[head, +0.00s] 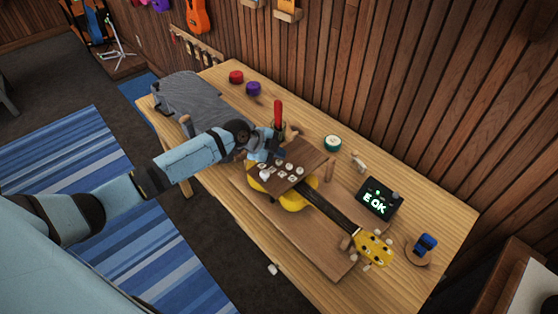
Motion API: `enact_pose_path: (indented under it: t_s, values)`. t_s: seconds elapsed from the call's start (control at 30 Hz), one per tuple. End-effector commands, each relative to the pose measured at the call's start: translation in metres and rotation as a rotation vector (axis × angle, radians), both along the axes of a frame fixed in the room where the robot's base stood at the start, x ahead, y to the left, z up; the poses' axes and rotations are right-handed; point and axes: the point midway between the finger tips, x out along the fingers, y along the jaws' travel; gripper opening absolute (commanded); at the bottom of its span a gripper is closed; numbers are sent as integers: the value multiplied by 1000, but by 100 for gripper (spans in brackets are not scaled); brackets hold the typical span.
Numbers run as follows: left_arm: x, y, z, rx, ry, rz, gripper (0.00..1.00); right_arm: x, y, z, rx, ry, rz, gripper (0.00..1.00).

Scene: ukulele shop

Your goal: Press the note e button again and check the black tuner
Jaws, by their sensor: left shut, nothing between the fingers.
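The black tuner (364,209) stands on the workbench, and its screen shows "E OK" in green. A brown panel (314,157) with several pale note buttons (289,167) sits over the body of a yellow ukulele (294,203). The button letters are too small to read. My left gripper (279,158) is shut and empty at the panel's far left edge, close above the buttons. I cannot tell whether it touches one. My right gripper is not in view.
The ukulele's yellow headstock (374,248) points to the front right. A blue clip-like item (426,243) stands right of the tuner. A green-and-white round container (332,143) and a red-handled tool (278,114) stand behind the panel.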

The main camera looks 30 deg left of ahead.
Motion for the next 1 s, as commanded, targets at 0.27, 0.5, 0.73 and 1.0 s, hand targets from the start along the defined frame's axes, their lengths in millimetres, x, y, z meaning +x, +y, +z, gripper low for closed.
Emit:
enact_pose_path:
  t_s: [0.27, 0.5, 0.73, 1.0]
  values:
    - [0, 0, 29, 0, -1, 0, 0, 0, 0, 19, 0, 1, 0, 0]
    - [0, 0, 48, 0, -1, 1, 0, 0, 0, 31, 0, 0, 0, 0]
    - [0, 0, 48, 0, 0, 0, 0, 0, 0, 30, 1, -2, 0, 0]
    - [0, 0, 48, 0, -1, 1, 0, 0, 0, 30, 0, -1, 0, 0]
